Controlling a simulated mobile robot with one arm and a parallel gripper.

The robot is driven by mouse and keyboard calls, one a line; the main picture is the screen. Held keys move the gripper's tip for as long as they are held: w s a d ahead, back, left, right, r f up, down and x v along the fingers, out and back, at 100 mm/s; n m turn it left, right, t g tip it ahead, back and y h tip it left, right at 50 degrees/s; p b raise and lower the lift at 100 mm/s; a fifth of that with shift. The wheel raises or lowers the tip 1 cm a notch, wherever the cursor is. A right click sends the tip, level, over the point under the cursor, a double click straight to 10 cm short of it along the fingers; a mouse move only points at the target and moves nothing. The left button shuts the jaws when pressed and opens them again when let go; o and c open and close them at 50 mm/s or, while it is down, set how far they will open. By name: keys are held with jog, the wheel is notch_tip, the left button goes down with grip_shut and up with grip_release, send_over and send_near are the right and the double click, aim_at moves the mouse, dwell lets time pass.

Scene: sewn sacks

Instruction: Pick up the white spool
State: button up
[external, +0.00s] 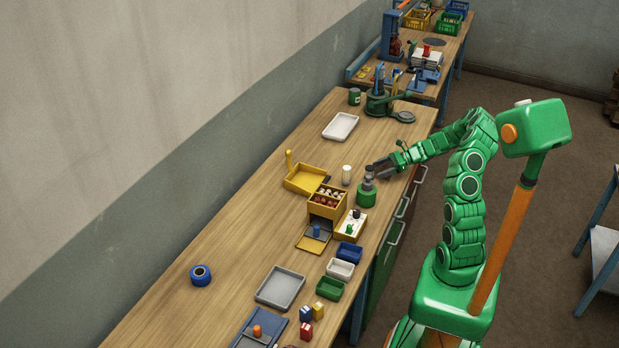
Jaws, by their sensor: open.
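A small white upright cylinder, which looks like the white spool (347,175), stands on the wooden bench (220,232) to the right of a yellow tray. My gripper (372,169) is open, just to the right of the spool and apart from it, with its dark fingers pointing left. A green round-based item with a grey top (367,192) stands just below the gripper in the picture. Whether the fingers touch its top cannot be told.
A yellow tray (304,180) and a yellow box of small spools (327,203) lie left and below. A white tray (341,126) and a green device (379,104) stand farther back. Blue, white and green bins (340,268) line the front edge. The bench's left side is mostly clear.

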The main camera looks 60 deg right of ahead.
aim_at(370, 172)
jog(key=shift+d+x, duration=0.1)
jog(key=shift+x, duration=1.25)
jog(key=shift+d+x, duration=0.15)
jog(key=shift+x, duration=1.15)
jog(key=shift+w, duration=0.2)
jog(key=shift+c, duration=0.2)
jog(key=c, duration=1)
